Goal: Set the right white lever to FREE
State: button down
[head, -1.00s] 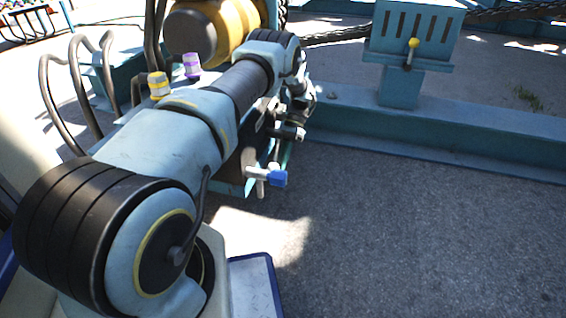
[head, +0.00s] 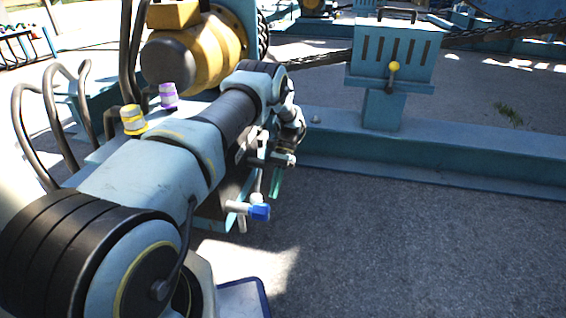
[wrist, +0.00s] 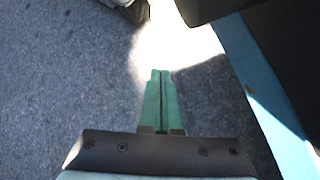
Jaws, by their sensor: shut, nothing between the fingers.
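My gripper (wrist: 160,78) has green fingers. In the wrist view they are pressed together with nothing between them, above grey pavement. In the head view the green fingers (head: 275,183) show partly below the wrist and point down. They are beside a blue machine edge (wrist: 262,100), apart from it in the wrist view. A white piece with a blue end (head: 257,212) sticks out low on the machine's near side, left of and below the fingers. I cannot tell whether it is the right white lever. No FREE marking is readable, and my arm hides part of the machine.
A yellow motor (head: 205,55), a yellow-banded cap (head: 132,120) and a purple-banded cap (head: 168,96) are behind my arm. A blue slotted panel (head: 420,65) with a yellow-knobbed lever (head: 393,70) stands on a blue beam (head: 450,150). The pavement (head: 400,250) at right is clear.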

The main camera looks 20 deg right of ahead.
jog(key=w+f+b+v, duration=0.1)
jog(key=b+v, duration=0.1)
jog(key=v, duration=0.6)
jog(key=shift+d+r, duration=0.3)
jog(key=shift+d, duration=0.1)
jog(key=shift+w, duration=0.1)
